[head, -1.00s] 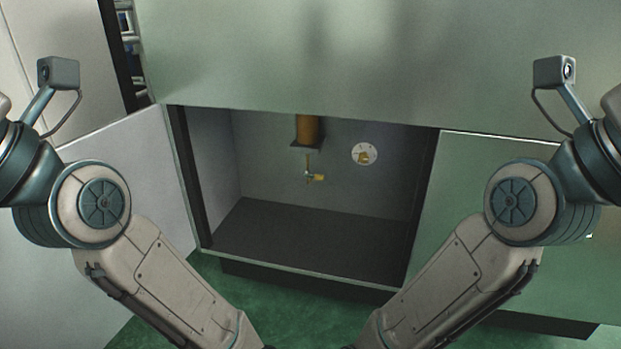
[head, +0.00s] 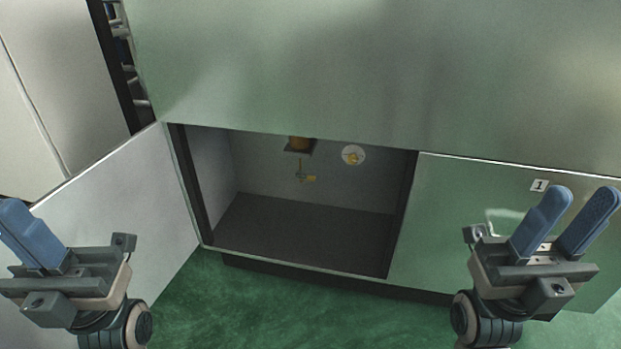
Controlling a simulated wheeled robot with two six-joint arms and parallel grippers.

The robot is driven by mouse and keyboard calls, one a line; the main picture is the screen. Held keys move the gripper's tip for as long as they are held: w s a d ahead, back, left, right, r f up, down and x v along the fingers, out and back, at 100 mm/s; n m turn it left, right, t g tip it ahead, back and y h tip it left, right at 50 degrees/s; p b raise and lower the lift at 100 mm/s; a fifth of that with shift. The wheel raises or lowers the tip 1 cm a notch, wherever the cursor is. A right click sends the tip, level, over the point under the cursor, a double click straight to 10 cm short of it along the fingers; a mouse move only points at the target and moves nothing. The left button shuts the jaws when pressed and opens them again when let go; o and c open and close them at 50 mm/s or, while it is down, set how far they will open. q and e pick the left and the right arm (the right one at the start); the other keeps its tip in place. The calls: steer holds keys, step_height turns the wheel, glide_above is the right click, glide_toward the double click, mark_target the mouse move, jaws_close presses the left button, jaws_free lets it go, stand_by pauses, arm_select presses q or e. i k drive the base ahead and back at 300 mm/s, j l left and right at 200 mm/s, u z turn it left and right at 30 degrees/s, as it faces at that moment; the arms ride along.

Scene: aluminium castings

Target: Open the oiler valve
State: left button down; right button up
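The oiler (head: 299,145) hangs on the back wall inside the open cabinet, its amber reservoir mostly hidden by the cabinet's top edge. Below it is a small brass valve with a yellow handle (head: 309,178) pointing to the right. My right gripper (head: 577,208) is at the right, in front of the closed green panel, with its two blue fingers apart and nothing between them. My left gripper (head: 22,232) is at the far left, in front of the open door, partly cut off by the frame; its finger gap is unclear. Both grippers are well apart from the valve.
The open door (head: 125,200) stands to the left of the cabinet. The cabinet floor (head: 300,232) is bare.

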mark_target(299, 175)
steer(key=i+j, duration=0.15)
steer(key=j, duration=0.15)
steer(key=i+j, duration=0.15)
steer(key=j, duration=0.15)
steer(key=i+j, duration=0.2)
steer(key=z, duration=1.55)
